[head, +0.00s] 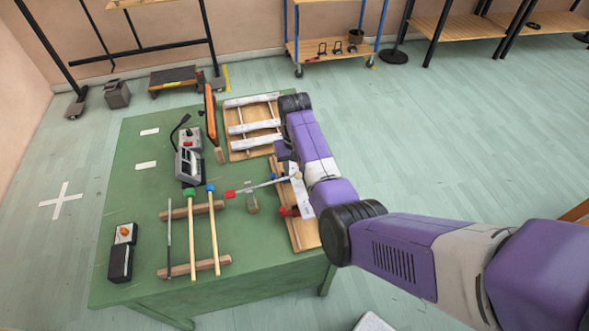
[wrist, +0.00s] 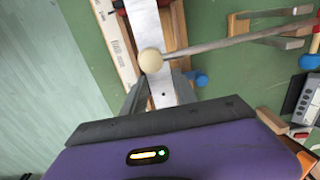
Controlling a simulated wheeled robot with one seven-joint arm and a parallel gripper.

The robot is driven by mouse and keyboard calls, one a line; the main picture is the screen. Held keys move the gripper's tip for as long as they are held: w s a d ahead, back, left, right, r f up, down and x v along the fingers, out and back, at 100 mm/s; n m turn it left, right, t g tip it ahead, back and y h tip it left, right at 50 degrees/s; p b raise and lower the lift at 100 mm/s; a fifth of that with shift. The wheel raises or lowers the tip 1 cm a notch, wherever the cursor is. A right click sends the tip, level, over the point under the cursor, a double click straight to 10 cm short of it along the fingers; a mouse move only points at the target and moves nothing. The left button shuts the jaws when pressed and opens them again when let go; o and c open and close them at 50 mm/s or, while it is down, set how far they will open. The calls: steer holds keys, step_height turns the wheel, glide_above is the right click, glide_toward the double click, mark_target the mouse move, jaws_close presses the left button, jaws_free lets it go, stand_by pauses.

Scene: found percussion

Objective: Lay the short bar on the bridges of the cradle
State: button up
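The short bar (wrist: 142,22) is a flat pale metal bar with a small hole near its close end. My gripper (wrist: 155,78) has one finger along each long edge of it, and looks shut on it. In the head view, the pale bar (head: 300,192) slants over a wooden board, which looks like the cradle (head: 307,235), and my arm hides the fingers. The board also shows left of the bar in the wrist view (wrist: 115,42). Its bridges are mostly hidden. A mallet with a cream ball head (wrist: 150,60) crosses in front of the bar. Contact between them is unclear.
A board (head: 237,153) with several pale bars is at the back of the green table (head: 145,205). Grey devices (head: 188,165) and a black box (head: 121,262) stand further left.

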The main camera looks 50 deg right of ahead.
steer(key=o, duration=0.4)
steer(key=shift+r+b, duration=0.4)
steer(key=shift+r, duration=3.5)
